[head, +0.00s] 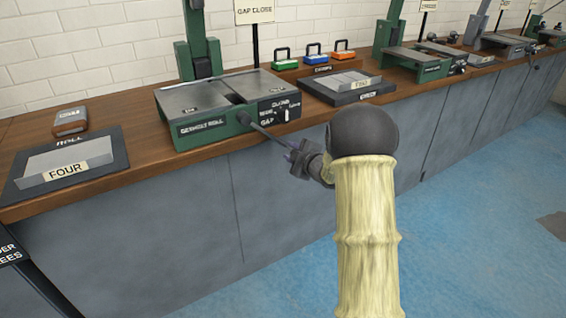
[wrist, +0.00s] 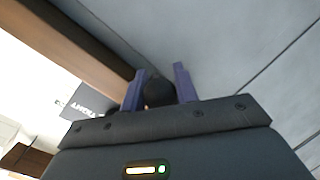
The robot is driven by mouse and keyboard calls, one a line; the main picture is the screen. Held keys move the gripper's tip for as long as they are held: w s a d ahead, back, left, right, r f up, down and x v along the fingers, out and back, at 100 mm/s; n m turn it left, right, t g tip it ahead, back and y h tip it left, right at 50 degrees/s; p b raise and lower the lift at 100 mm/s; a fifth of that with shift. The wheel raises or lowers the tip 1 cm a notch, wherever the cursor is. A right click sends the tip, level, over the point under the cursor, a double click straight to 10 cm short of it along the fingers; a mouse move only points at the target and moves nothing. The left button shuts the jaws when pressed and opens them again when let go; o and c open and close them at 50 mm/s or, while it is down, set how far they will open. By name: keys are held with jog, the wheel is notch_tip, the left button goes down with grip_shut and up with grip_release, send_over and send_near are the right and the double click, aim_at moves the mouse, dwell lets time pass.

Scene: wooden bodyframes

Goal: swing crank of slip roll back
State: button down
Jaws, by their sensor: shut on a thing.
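The slip roll (head: 207,113) is a green machine with a grey top on the wooden bench. My gripper (head: 291,150) is at the crank's outer end. In the wrist view, the purple fingers of my gripper (wrist: 159,82) stand on both sides of a dark round knob (wrist: 158,92), shut on it. My forearm and wrist hide part of the gripper in the head view.
A tray labelled FOUR (head: 66,166) lies left of the machine, with a small brown box (head: 70,121) behind it. Grey cabinet fronts (head: 200,220) drop to a blue floor (head: 470,210).

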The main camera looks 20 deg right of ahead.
jog(key=shift+w+d+r+n+h, duration=0.15)
jog(key=shift+d+r+n+h, duration=0.2)
jog(key=shift+d+r, duration=0.35)
jog(key=c, duration=1.1)
grip_release()
jog(key=shift+r, duration=0.1)
jog(key=p+v, duration=0.1)
jog(key=v, duration=0.4)
jog(key=p+v, duration=0.1)
jog(key=v, duration=0.5)
jog(key=p+v, duration=0.1)
jog(key=v, duration=0.5)
jog(key=shift+s+d+f, duration=0.1)
jog(key=shift+s+f, duration=0.1)
jog(key=shift+s, duration=0.05)
